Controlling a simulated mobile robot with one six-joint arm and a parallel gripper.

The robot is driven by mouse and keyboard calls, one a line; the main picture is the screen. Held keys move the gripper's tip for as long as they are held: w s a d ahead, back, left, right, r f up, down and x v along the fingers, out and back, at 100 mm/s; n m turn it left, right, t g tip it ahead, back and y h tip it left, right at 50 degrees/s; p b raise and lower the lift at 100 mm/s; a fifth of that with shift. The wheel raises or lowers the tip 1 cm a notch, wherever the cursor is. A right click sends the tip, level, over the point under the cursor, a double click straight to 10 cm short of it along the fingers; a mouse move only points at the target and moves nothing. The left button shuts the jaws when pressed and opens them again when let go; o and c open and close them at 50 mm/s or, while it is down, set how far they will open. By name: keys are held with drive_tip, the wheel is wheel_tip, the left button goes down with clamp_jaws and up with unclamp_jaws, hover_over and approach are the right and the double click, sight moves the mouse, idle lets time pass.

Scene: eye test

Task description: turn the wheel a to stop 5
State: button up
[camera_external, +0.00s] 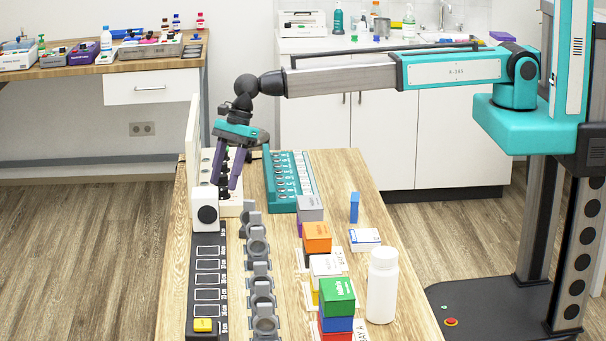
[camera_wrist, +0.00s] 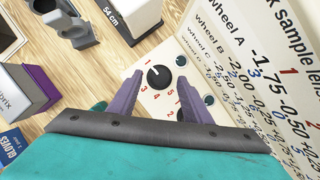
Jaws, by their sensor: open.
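In the wrist view a black round wheel (camera_wrist: 158,76) with a white pointer mark sits on a white panel (camera_wrist: 160,105) with small red numbers around it. The mark seems to point to the upper left; its stop cannot be read surely. No letter shows beside the wheels, so I cannot tell which is wheel a. My gripper (camera_wrist: 157,80) is open, its purple fingers on either side of the black wheel; contact cannot be told. In the external view my gripper (camera_external: 228,184) points down over the white panel (camera_external: 231,209).
A printed chart board (camera_wrist: 245,60) listing wheels and values stands close on the right in the wrist view. In the external view, a white block on a black rail (camera_external: 207,254), grey holders (camera_external: 258,248), a teal rack (camera_external: 279,203), coloured boxes (camera_external: 317,237) and a white bottle (camera_external: 382,290) crowd the table.

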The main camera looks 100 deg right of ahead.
drive_tip(key=shift+x, duration=0.8)
drive_tip(key=c, duration=1.1)
drive_tip(key=shift+o, duration=0.2)
drive_tip(key=shift+n, duration=0.4)
drive_tip(key=n, duration=0.1)
drive_tip(key=n+g, duration=0.1)
drive_tip(key=n, duration=0.1)
drive_tip(key=shift+w+d+y, duration=0.1)
drive_tip(key=shift+w+y, duration=0.1)
drive_tip(key=shift+y, duration=0.2)
drive_tip(key=shift+w+n+g+y+b, duration=0.15)
drive_tip(key=shift+n+g, duration=0.3)
drive_tip(key=shift+n, duration=0.55)
drive_tip(key=shift+s+n+g+y+b, duration=0.2)
drive_tip(key=shift+n+g, duration=0.25)
drive_tip(key=shift+n, duration=0.55)
